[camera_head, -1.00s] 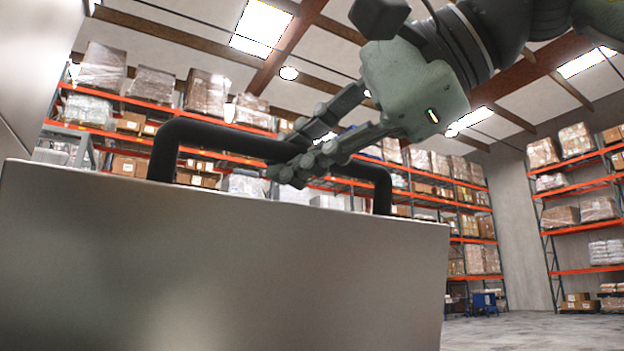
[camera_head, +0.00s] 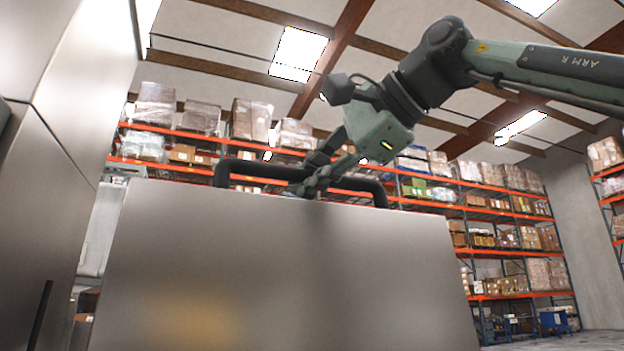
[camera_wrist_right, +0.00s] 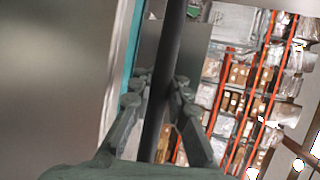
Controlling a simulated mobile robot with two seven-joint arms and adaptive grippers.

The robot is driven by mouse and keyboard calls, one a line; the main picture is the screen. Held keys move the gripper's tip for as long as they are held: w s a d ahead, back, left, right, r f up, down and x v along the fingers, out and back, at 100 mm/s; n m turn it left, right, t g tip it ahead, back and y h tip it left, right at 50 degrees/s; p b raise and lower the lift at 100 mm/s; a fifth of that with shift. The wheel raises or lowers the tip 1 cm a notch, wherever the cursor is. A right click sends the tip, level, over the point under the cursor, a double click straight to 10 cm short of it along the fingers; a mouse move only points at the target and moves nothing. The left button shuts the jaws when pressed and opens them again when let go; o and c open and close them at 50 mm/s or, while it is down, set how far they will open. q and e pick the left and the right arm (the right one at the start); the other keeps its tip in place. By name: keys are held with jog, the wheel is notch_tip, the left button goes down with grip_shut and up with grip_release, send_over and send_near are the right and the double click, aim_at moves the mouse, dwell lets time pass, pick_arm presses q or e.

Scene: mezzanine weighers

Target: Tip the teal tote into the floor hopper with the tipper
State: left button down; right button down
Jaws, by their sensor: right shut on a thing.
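A thick black bar handle (camera_head: 245,170) stands along the top edge of a large grey metal panel (camera_head: 280,265) in the head view. My right gripper (camera_head: 308,183) is shut on the bar near its middle. In the right wrist view the bar (camera_wrist_right: 168,75) runs between the two fingers of the right gripper (camera_wrist_right: 158,95). A narrow teal strip (camera_wrist_right: 131,50) beside the panel's edge in that view may be part of the teal tote; the rest of it is hidden. I cannot make out the floor hopper. My left gripper is not in view.
A tall grey metal wall (camera_head: 85,120) rises close on the left. Orange-beamed racks (camera_head: 500,215) with boxes stand far behind the panel. A blue item (camera_head: 553,320) is on the far floor at the right, where some open floor shows.

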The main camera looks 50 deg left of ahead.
jog(key=shift+w+a+r, duration=0.2)
jog(key=shift+a+r, duration=0.05)
jog(key=shift+r, duration=0.25)
jog(key=c, duration=1.4)
grip_release()
jog(key=shift+d, duration=0.15)
jog(key=shift+c, duration=0.2)
jog(key=shift+f, duration=0.15)
jog(key=v, duration=1.2)
jog(key=shift+s, duration=0.1)
